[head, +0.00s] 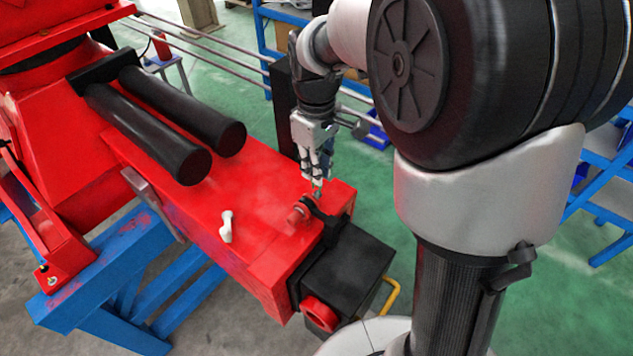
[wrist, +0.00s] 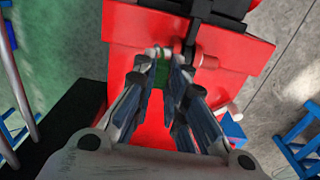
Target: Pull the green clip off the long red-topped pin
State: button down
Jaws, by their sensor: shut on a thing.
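My gripper (head: 316,180) points down over the end of the red beam, just beside the red-topped pin (head: 298,214). In the wrist view my gripper (wrist: 161,72) is shut on the green clip (wrist: 161,70), a small green piece between the fingertips. The pin's red top (wrist: 207,61) shows right of the fingertips there, close to a dark bracket. The fingers hide most of the clip, and I cannot tell whether it still touches the pin.
The red beam (head: 262,190) carries a small white piece (head: 226,226) and two black cylinders (head: 165,120). A black block (head: 345,270) is at its end. A blue stand (head: 95,300) supports it.

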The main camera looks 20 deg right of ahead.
jog(key=shift+r+p, duration=0.95)
jog(key=shift+r, duration=0.4)
jog(key=shift+f, duration=0.1)
